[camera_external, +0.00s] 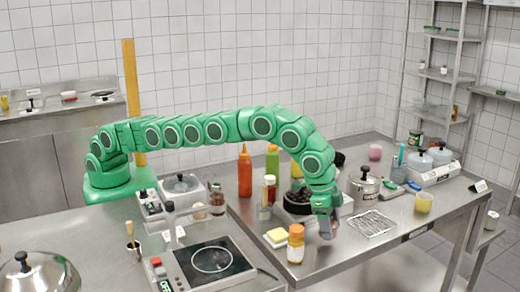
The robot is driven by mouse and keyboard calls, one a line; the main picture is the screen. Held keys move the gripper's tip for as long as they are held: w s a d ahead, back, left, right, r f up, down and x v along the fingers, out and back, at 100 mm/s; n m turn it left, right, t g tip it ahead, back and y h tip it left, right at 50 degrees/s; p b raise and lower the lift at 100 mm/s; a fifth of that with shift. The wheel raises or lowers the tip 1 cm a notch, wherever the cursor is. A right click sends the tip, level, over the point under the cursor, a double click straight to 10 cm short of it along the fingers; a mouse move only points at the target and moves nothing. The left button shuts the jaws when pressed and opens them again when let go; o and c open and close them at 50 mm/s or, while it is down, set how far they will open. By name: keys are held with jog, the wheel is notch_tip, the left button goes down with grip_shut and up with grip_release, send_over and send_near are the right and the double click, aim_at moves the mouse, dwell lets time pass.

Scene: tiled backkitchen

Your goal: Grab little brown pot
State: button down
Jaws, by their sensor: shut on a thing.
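My gripper (326,228) hangs at the end of the green arm, pointing down over the right-hand steel table. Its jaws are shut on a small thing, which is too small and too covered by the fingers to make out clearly. I cannot tell whether it is the little brown pot. A small brownish jar (217,203) stands on the left counter, well apart from my gripper. A small brown cup with a stick in it (134,252) stands at the front of that counter.
An orange-capped bottle (296,245) and a yellow sponge (277,237) are left of my gripper. A dark bowl (298,203) and several sauce bottles stand further left and back.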

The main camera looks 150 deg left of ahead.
jog(key=shift+r, duration=0.25)
jog(key=shift+s+d+r, duration=0.1)
jog(key=shift+s+r, duration=0.1)
jog(key=shift+r, duration=0.05)
jog(key=s+d+r, duration=0.7)
jog(key=s+r, duration=0.2)
jog(key=s, duration=0.2)
jog(key=shift+s+r, duration=0.15)
jog(key=shift+s, duration=0.1)
dwell(0.7)
